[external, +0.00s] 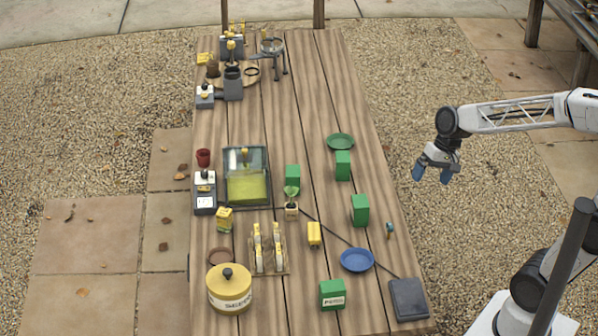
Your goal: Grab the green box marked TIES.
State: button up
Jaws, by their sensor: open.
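Several green boxes stand on the wooden table. One green box (343,165) is near the green dish, one (292,178) is beside the tray, one (360,210) is near the right side, and one (332,294) is at the front. The front box has a white label that seems to start with "PE". I see no readable label on the other three, so I cannot tell which is marked TIES. My gripper (432,174) is open and empty, with blue fingertips pointing down. It hangs off the table's right edge, to the right of the boxes.
A green dish (341,141), a blue dish (356,260) and a dark flat pad (408,299) lie on the table (310,100). A yellow lidded pot (230,290) and a yellow-green tray (247,186) are at left. A small plant pot (291,210) stands beside one box.

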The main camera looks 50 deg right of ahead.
jog(key=w+d+f+m+y, duration=0.1)
jog(key=w+f+m+y, duration=0.15)
jog(key=w, duration=0.35)
jog(key=w+d+f+m+y, duration=0.1)
jog(key=w+m, duration=0.2)
jog(key=w, duration=0.3)
jog(key=m+t+y, duration=0.1)
jog(key=m+t, duration=0.8)
jog(key=m, duration=0.8)
send_near(342, 163)
jog(key=shift+n, duration=0.25)
jog(key=w+f, duration=0.1)
jog(key=w+d+f, duration=0.1)
jog(key=w+f, duration=0.1)
jog(key=shift+w+d+f, duration=0.25)
jog(key=shift+w+d, duration=0.05)
jog(key=shift+d, duration=0.1)
jog(key=shift+x, duration=1.3)
jog(key=shift+a, duration=0.1)
jog(key=shift+x, duration=2.55)
jog(key=shift+f, duration=0.15)
